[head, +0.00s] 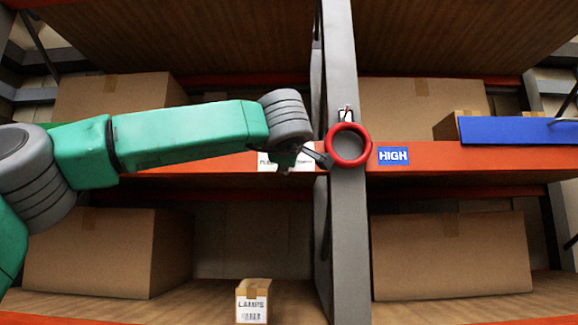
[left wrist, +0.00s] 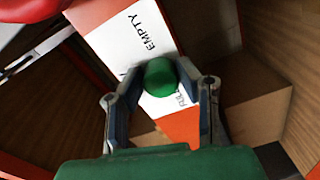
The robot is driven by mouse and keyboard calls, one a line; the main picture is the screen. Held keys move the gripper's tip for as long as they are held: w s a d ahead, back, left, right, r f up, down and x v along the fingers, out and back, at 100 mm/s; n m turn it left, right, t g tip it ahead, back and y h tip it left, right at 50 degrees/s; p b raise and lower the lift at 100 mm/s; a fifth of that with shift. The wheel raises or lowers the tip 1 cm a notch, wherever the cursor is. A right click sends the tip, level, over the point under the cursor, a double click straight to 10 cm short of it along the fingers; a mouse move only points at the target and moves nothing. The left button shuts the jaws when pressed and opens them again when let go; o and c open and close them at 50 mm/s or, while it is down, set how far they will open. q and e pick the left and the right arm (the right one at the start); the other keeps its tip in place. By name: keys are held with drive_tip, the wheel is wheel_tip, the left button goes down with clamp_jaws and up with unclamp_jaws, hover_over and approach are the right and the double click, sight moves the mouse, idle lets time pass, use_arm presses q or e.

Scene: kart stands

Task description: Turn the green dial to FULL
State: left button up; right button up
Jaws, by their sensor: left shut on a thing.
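The green dial (left wrist: 160,77) shows in the left wrist view, on a white label (left wrist: 132,40) that reads EMPTY at one end and FULL at the other. The FULL end is partly hidden by a finger. My left gripper (left wrist: 162,88) is shut on the dial, one finger on each side. In the head view my left gripper (head: 300,160) is at the label (head: 268,162) on the orange beam, and my arm hides the dial there. Where the dial points cannot be told. My right gripper is not in view.
A red ring (head: 348,145) sits on the grey post (head: 343,220) just right of my left gripper. A blue HIGH sign (head: 393,156) and a blue panel (head: 515,130) are farther right. Boxes, including a small LAMPS box (head: 252,302), stand on the shelves.

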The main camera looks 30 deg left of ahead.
use_arm(q)
drive_tip(key=n+b, duration=0.1)
drive_tip(key=n, duration=0.1)
drive_tip(key=n+b, duration=0.1)
drive_tip(key=n, duration=0.1)
drive_tip(key=n+b, duration=0.1)
drive_tip(key=n, duration=0.1)
drive_tip(key=shift+w+f, duration=0.1)
drive_tip(key=shift+f, duration=0.3)
drive_tip(key=shift+n+b, duration=0.7)
drive_tip(key=shift+n, duration=0.9)
drive_tip(key=o, duration=1.1)
drive_tip(key=shift+r, duration=0.1)
drive_tip(key=shift+a, duration=0.1)
drive_tip(key=shift+r, duration=0.1)
drive_tip(key=v, duration=1.1)
drive_tip(key=shift+s, duration=0.4)
